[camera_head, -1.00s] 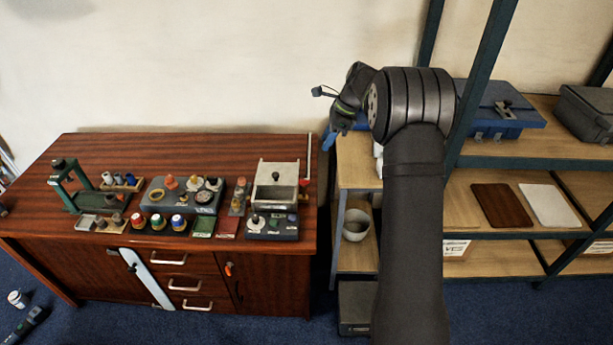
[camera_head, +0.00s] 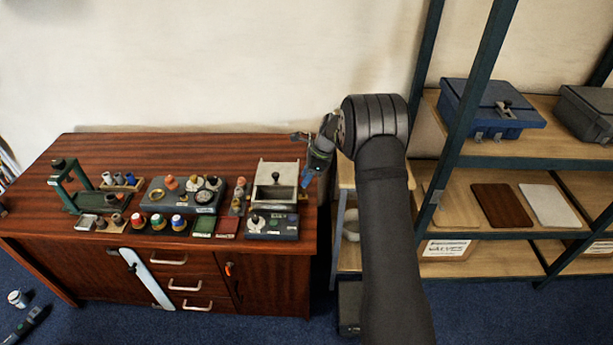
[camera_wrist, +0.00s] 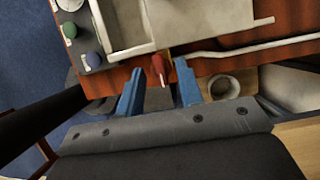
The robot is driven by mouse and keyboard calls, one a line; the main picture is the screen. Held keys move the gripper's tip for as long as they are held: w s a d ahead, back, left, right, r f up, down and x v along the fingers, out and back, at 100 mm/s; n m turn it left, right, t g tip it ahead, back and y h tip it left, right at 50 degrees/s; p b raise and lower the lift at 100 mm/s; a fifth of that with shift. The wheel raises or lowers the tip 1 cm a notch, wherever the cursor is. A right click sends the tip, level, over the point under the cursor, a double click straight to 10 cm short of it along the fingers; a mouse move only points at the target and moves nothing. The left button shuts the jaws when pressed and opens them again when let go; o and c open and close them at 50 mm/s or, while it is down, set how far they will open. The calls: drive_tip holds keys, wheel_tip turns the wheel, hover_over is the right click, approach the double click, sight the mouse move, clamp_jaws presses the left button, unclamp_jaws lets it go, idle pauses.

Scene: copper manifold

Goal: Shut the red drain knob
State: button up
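The red knob (camera_wrist: 157,65) shows in the wrist view with a pale stripe or pointer. It sits at the bench edge below the pale open box (camera_wrist: 125,24). My gripper (camera_wrist: 160,72) is open, with one blue finger on each side of the knob in this view. I cannot tell whether either finger touches it. In the head view my gripper (camera_head: 307,178) is at the right end of the wooden bench, beside the same box (camera_head: 276,171). There the knob cannot be made out behind the gripper.
A pale pipe (camera_wrist: 250,47) runs right of the knob. A round cup (camera_wrist: 224,87) stands below it. The bench top (camera_head: 110,150) holds several blocks and caps, and a green stand (camera_head: 73,186). A shelf unit (camera_head: 444,205) stands to the right.

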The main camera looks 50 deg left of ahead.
clamp_jaws()
idle(0.4)
drive_tip(key=n, duration=0.2)
drive_tip(key=n+g+h, duration=0.1)
drive_tip(key=n, duration=0.1)
drive_tip(key=shift+w+a+f+n+h, duration=0.1)
drive_tip(key=shift+a+n+h, duration=0.1)
drive_tip(key=shift+n+h, duration=0.15)
drive_tip(key=n+h, duration=0.1)
drive_tip(key=n, duration=0.3)
drive_tip(key=shift+a+n+h, duration=0.2)
drive_tip(key=shift+n+h, duration=0.15)
drive_tip(key=n, duration=0.2)
drive_tip(key=n+h, duration=0.1)
drive_tip(key=n, duration=0.1)
drive_tip(key=shift+a+h, duration=0.15)
drive_tip(key=shift+h, duration=0.15)
drive_tip(key=shift+a+n+t+h, duration=0.1)
drive_tip(key=shift+n+t+h, duration=0.45)
drive_tip(key=shift+n, duration=1.65)
